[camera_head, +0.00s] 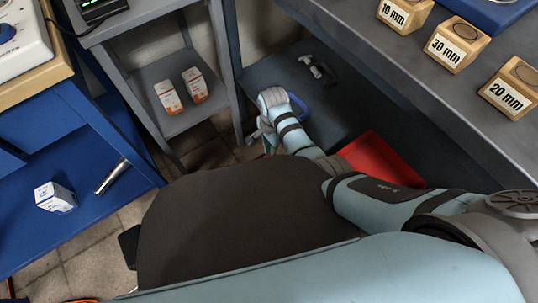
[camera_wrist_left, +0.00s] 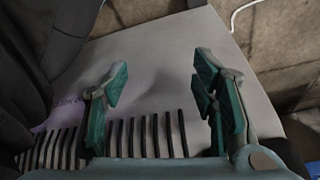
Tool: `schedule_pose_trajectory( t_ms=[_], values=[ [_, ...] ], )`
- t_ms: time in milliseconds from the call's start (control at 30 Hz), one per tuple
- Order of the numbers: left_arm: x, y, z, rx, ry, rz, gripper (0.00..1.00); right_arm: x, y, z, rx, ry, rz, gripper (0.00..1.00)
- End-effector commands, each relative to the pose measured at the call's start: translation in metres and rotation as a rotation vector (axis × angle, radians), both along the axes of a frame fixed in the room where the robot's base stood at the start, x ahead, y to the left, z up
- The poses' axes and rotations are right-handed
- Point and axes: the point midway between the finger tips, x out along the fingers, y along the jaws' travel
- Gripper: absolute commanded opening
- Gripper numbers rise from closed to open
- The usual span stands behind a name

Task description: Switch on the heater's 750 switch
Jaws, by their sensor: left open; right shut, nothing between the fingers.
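In the left wrist view a pale, flat-sided casing with a row of dark slots (camera_wrist_left: 165,110) lies below my left gripper; it looks like the heater. Faint lettering shows at its left side, too blurred to read. No 750 switch can be made out. My left gripper (camera_wrist_left: 162,82) is open and empty, its two green-padded fingers spread over the casing; I cannot tell whether they touch it. My right gripper (camera_head: 258,138) is shut and empty in the head view, small and partly hidden by its own wrist, near the grey lower shelf. The heater is not recognisable in the head view.
A grey workbench (camera_head: 420,75) with labelled wooden blocks (camera_head: 457,43) stands at right, a red bin (camera_head: 382,160) below it. A grey rack (camera_head: 185,125) holds two small boxes. A blue bench (camera_head: 100,200) stands left. A pale cable (camera_wrist_left: 238,12) lies on the floor.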

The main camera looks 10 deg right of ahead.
Motion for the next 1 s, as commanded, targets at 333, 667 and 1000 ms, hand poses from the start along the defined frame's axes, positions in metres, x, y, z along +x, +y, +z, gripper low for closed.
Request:
schedule_pose_trajectory(
  t_ms=[333,667,1000],
  values=[
    [-0.002,-0.001,-0.005,0.000,0.004,0.000,0.53,0.000,0.000,-0.005,0.000,-0.001,0.000,0.00],
    [-0.002,-0.001,-0.009,0.000,0.005,0.000,0.53,0.000,0.000,-0.010,0.000,0.000,0.000,0.00],
    [-0.002,-0.001,-0.012,0.000,0.005,0.000,0.53,0.000,0.000,-0.015,0.000,0.000,0.000,0.00]
  ],
)
